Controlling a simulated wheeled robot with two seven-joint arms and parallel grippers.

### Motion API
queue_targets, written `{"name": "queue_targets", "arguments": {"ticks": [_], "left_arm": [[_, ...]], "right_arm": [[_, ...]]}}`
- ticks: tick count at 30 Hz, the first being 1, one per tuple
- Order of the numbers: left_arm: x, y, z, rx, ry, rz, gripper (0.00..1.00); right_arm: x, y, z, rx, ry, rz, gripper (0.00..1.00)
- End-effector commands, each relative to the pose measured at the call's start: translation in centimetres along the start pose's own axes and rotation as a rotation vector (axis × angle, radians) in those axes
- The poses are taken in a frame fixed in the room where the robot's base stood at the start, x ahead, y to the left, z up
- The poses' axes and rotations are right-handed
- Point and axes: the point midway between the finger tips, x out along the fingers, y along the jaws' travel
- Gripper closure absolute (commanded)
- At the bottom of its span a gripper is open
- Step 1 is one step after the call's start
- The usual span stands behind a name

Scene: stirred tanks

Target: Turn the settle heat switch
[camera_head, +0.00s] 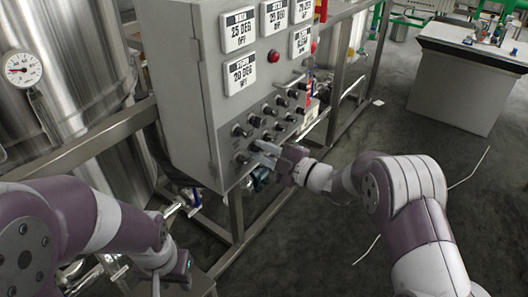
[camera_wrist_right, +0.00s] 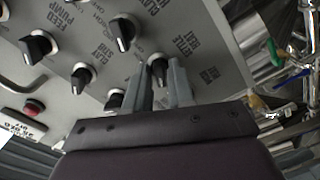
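The grey control box (camera_head: 180,85) carries rows of black rotary knobs on its lower front. In the right wrist view, a black knob (camera_wrist_right: 158,68) beside the label that appears to read settle heat (camera_wrist_right: 187,45) sits between the fingertips of my right gripper (camera_wrist_right: 162,72). The fingers are apart, one on each side of the knob; whether both press on it is unclear. In the head view, my right gripper (camera_head: 264,151) is at the lowest knobs, partly hiding them. My left gripper (camera_head: 170,272) hangs low at the bottom left, away from the box; its fingers are unclear.
Other knobs, such as the feed pump knob (camera_wrist_right: 38,46), sit close by. A red button (camera_head: 273,56) is higher on the box. A steel tank (camera_head: 70,70) with a gauge (camera_head: 22,69) stands at left. A white bench (camera_head: 465,75) stands at right, with open floor before it.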

Motion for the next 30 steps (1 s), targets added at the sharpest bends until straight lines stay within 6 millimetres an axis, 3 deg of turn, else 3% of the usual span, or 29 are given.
{"name": "queue_targets", "arguments": {"ticks": [11, 30], "left_arm": [[-0.9, 0.0, -0.1, 0.000, 0.000, 0.000, 0.62], [-4.7, 0.0, -0.6, 0.000, 0.000, 0.000, 0.62]], "right_arm": [[0.0, 0.1, -0.1, 0.079, 0.000, -0.002, 1.00], [0.0, 0.2, -0.1, 0.547, 0.000, -0.001, 1.00]]}}
